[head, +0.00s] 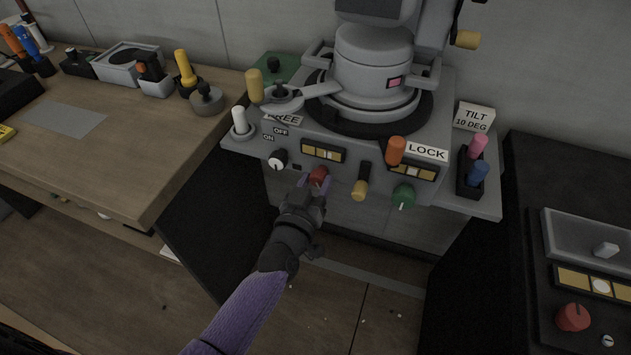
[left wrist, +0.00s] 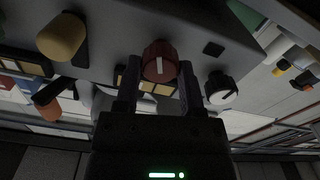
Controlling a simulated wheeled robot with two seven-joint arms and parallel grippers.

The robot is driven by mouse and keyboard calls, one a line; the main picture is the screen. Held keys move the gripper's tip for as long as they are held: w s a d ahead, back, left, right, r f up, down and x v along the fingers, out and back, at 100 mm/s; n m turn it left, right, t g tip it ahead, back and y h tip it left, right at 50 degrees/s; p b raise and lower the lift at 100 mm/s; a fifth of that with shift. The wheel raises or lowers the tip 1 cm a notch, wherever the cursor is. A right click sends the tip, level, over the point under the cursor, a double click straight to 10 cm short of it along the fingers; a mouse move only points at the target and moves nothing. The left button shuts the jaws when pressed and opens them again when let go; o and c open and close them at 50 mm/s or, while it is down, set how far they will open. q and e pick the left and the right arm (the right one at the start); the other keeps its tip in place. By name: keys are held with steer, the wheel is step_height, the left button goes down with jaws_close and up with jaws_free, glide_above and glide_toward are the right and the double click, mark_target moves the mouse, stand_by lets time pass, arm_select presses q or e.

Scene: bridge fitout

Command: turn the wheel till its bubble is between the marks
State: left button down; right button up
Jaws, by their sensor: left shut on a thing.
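The red wheel (head: 318,176) is a small knob with a white line, on the front face of the grey machine (head: 350,210). Above it is a bubble level (head: 323,152) with a gold and black window; where its bubble lies against the marks is too small to tell. My left gripper (head: 314,184) is shut on the red wheel. In the left wrist view the wheel (left wrist: 159,62) sits between the two fingers, its white line pointing roughly along the fingers. The level is partly hidden behind the wheel there. My right gripper is not in view.
Beside the wheel are a black-and-white knob (head: 278,160), a yellow-handled lever (head: 360,187), a green knob (head: 403,196) and an orange lever (head: 396,151). A second level (head: 413,173) sits at right. Another red knob (head: 572,317) is on the black console. A wooden bench (head: 130,150) stands left.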

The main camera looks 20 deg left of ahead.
arm_select(q)
steer(key=shift+f+n, duration=0.15)
steer(key=shift+n, duration=1.75)
steer(key=n, duration=0.4)
steer(key=shift+a, duration=0.1)
steer(key=n, duration=0.4)
steer(key=shift+f+n, duration=0.1)
steer(key=shift+n, duration=0.3)
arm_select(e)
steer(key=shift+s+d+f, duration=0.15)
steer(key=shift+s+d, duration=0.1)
arm_select(q)
steer(key=shift+n, duration=0.4)
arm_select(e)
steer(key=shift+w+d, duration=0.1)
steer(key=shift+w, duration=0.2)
